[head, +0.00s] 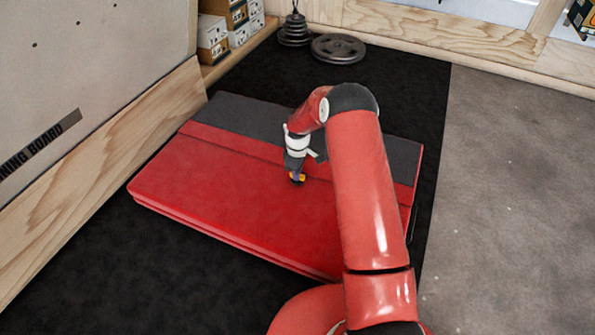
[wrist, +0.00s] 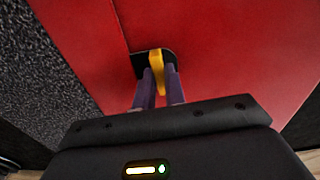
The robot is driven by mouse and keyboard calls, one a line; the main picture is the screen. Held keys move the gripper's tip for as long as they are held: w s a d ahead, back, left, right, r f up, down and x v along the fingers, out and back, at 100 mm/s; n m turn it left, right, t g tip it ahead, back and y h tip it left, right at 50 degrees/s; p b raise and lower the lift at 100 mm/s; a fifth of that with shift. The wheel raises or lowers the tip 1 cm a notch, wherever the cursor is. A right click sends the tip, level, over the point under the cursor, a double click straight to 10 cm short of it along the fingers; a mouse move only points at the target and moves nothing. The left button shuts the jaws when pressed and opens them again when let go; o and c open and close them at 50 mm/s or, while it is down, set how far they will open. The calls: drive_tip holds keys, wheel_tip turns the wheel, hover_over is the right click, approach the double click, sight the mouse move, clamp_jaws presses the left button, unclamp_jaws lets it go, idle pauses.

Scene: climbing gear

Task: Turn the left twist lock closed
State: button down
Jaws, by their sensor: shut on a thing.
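A twist lock with a yellow handle (wrist: 156,60) on a black plate (wrist: 139,62) sits on the red crash pad (head: 220,185). My gripper (wrist: 158,78) points down at the lock and is shut on the yellow handle, with a finger on each side. In the head view my gripper (head: 297,172) hides much of the lock. No second twist lock shows; my arm covers the right part of the pad.
A wooden-framed training board (head: 90,90) stands along the left. Shoe boxes (head: 228,25) are on a shelf at the back left. Weight plates (head: 338,47) lie on the black mat behind the pad. Bare grey floor (head: 510,190) is free at the right.

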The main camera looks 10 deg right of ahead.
drive_tip(key=shift+m, duration=0.3)
idle(0.4)
drive_tip(key=c, duration=1.5)
unclamp_jaws()
drive_tip(key=shift+o, duration=0.2)
drive_tip(key=shift+r+p, duration=0.75)
drive_tip(key=shift+r, duration=3.25)
